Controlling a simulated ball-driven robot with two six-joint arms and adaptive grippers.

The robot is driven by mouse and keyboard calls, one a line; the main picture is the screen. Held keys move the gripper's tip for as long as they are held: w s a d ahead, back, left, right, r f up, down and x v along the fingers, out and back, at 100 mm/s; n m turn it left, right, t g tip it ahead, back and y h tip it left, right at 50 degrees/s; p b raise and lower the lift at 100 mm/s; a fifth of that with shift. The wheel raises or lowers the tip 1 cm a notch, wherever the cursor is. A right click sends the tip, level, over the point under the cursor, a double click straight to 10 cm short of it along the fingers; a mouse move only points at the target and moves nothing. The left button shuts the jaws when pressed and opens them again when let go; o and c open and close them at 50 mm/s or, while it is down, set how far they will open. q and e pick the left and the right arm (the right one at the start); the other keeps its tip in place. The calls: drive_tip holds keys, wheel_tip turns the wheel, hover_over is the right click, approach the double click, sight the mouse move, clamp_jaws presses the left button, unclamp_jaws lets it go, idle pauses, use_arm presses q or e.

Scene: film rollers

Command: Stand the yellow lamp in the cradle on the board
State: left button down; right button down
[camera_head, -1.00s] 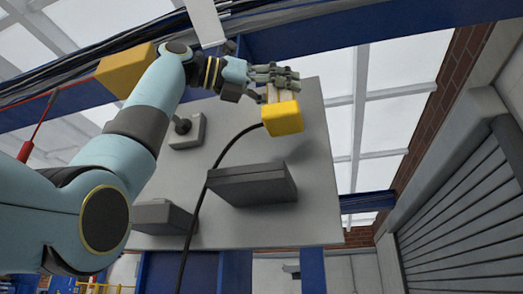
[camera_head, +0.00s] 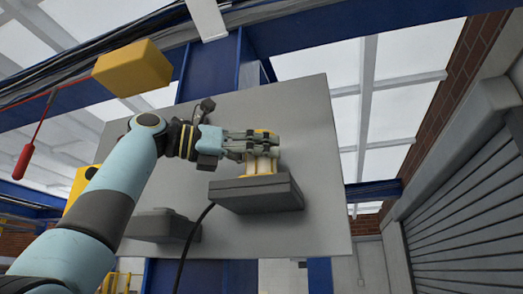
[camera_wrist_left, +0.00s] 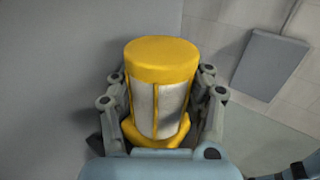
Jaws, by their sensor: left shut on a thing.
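The yellow lamp (camera_head: 262,165) has a pale body; in the left wrist view (camera_wrist_left: 160,62) it shows a yellow cap and yellow base. My left gripper (camera_head: 272,146) is shut around its body, with a finger on each side. The lamp looks upright, directly above or in the grey box-like cradle (camera_head: 255,194) on the board (camera_head: 318,205). Its yellow base is hidden behind the cradle's edge in the head view, so I cannot tell whether it is seated. A black cable (camera_head: 190,240) hangs below the cradle. My right gripper is not in view.
A yellow box (camera_head: 132,68) hangs upper left, and a red handle (camera_head: 22,162) hangs at the far left. The board's right side is clear.

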use_arm(q)
drive_tip(key=c, duration=1)
unclamp_jaws()
drive_tip(key=shift+f, duration=0.1)
drive_tip(key=o, duration=0.5)
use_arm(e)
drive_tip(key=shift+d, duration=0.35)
use_arm(q)
drive_tip(key=shift+a, duration=0.1)
drive_tip(key=b+v, duration=0.4)
drive_tip(key=v, duration=0.8)
drive_tip(key=shift+b, duration=0.3)
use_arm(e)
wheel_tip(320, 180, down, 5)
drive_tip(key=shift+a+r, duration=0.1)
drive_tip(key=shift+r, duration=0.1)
